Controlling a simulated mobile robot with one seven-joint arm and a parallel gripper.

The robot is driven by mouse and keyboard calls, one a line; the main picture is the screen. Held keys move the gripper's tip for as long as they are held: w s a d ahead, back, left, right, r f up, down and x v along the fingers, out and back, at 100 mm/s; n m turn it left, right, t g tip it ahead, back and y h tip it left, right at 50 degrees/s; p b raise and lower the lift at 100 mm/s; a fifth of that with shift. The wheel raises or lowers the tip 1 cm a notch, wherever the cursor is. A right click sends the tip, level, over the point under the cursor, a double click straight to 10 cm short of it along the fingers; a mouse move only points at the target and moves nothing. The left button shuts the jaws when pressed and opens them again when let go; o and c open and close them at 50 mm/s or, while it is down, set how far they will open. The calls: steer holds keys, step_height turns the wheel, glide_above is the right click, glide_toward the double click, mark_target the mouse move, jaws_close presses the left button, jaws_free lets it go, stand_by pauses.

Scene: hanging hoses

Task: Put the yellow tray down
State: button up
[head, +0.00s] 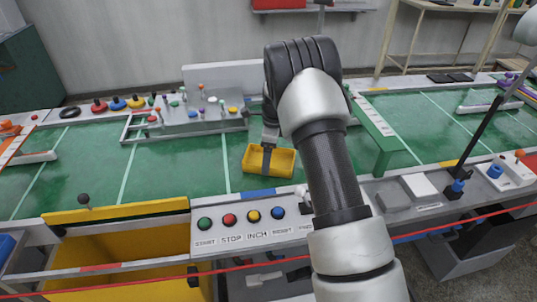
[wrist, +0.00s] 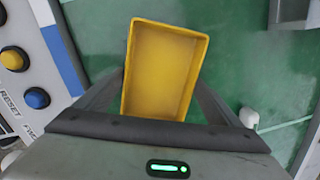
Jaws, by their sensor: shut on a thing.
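The yellow tray (head: 268,172) is a small, shallow, empty rectangular tray over the green work surface, just behind the button panel. My gripper (head: 269,142) comes down on it from above and is shut on it. In the wrist view, the yellow tray (wrist: 165,70) sits between my two fingers (wrist: 163,95), turned a little. Green surface shows around it. I cannot tell whether its underside touches the surface or hangs just above it.
A panel with START, STOP, INCH and RESET buttons (head: 240,222) lies in front. A grey fixture with coloured knobs (head: 190,120) stands behind left. A green raised bar (head: 385,135) stands to the right. A yellow bin (head: 120,270) is at front left. The green surface (head: 175,170) left of the tray is clear.

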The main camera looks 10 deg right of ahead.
steer(key=o, duration=0.9)
